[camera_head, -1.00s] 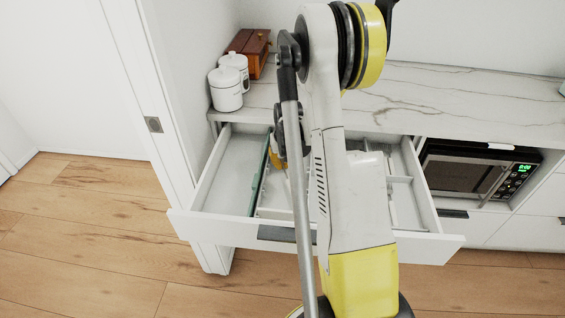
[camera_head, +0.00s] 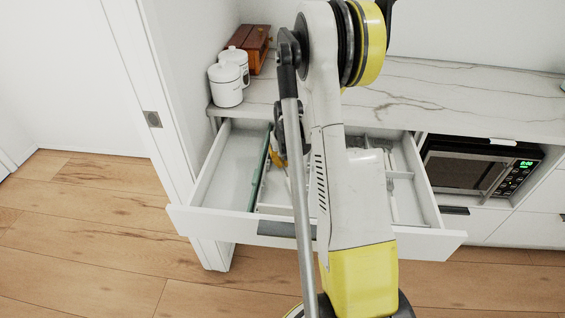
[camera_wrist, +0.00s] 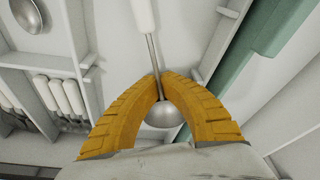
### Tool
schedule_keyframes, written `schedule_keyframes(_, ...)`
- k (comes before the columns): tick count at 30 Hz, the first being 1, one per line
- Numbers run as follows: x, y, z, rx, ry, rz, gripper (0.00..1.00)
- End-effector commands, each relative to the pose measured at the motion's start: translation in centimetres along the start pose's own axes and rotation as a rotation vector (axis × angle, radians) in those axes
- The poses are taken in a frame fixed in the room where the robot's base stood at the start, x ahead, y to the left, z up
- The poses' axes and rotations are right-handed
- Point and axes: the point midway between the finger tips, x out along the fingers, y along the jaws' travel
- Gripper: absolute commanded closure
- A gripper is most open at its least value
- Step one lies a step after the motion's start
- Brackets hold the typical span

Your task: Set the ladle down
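The ladle shows in the wrist view, with a white handle (camera_wrist: 143,15), a thin metal neck and a round metal bowl (camera_wrist: 165,114). My gripper (camera_wrist: 163,77) has its yellow fingertips closed around the neck, just above the bowl. The ladle is over or in the open drawer (camera_head: 230,216); I cannot tell whether it touches the drawer floor. In the head view my arm hides most of the ladle, and only a bit of yellow finger (camera_head: 277,159) shows beside the arm.
White dividers and other utensils (camera_wrist: 66,95) are to the left there. White canisters (camera_head: 226,86) and a wooden box (camera_head: 250,42) stand on the counter.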

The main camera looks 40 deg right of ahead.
Motion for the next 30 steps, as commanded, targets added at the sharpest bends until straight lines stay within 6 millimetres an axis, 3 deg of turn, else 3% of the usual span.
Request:
schedule_keyframes(8, 0.6, 0.0, 0.1, 0.000, 0.000, 0.000, 0.98)
schedule_keyframes(11, 0.5, 0.0, 0.1, 0.000, 0.000, 0.000, 0.69)
schedule_keyframes(22, 0.0, 0.0, 0.1, 0.000, 0.000, 0.000, 0.69)
schedule_keyframes(26, -1.9, 0.0, 0.1, 0.000, 0.000, 0.000, 0.69)
schedule_keyframes(30, -5.0, 0.0, 0.2, 0.000, 0.000, 0.000, 0.69)
